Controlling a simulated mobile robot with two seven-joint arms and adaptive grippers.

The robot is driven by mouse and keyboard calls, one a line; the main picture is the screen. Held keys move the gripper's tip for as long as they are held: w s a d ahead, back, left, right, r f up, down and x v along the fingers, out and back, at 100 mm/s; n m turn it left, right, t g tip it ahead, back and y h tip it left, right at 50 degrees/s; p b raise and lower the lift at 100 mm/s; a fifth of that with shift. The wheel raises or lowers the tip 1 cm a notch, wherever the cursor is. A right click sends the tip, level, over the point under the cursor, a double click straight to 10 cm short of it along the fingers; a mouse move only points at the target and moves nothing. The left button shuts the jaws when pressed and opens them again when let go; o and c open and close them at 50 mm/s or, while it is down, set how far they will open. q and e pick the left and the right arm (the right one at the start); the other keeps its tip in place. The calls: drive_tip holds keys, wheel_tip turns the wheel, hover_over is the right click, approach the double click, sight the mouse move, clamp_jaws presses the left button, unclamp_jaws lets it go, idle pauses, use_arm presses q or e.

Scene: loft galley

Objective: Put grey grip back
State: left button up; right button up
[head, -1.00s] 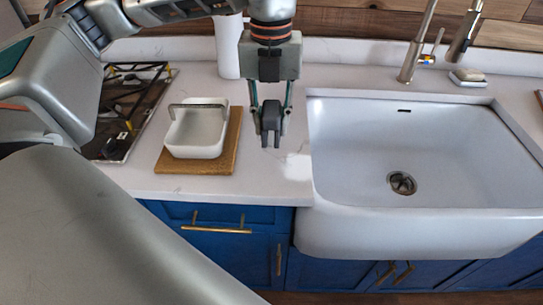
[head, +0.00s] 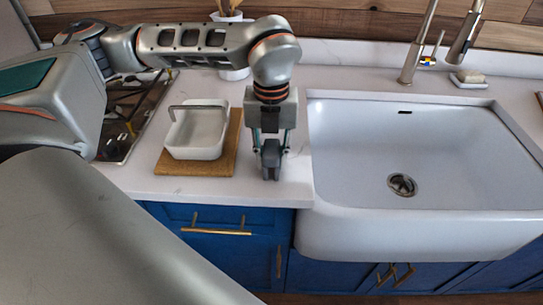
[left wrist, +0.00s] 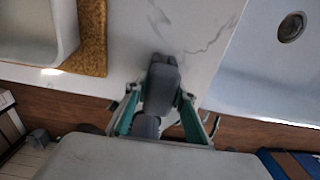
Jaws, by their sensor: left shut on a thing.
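My left gripper (head: 271,150) is shut on the grey grip (head: 270,168), a dark grey piece that sticks out below the fingertips. It is over the strip of white counter between the wooden board and the sink, near the counter's front edge. I cannot tell whether the grip touches the counter. In the left wrist view, the grey grip (left wrist: 160,88) sits between the two green-sided fingers, with pale counter beyond it. My right gripper is not in view.
A white square dish (head: 198,140) with a metal bar handle stands on a wooden board (head: 185,168), left of my gripper. The white sink (head: 345,150) is to the right. A dark hob (head: 128,120) lies far left. A white utensil pot (head: 234,73) stands behind my arm.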

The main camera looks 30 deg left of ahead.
sight(271, 148)
use_arm(q)
drive_tip(key=shift+f, duration=0.1)
drive_tip(key=o, duration=0.7)
drive_tip(key=shift+f, duration=0.1)
drive_tip(key=o, duration=0.4)
wheel_tip(271, 148, up, 12)
drive_tip(key=shift+r, duration=0.25)
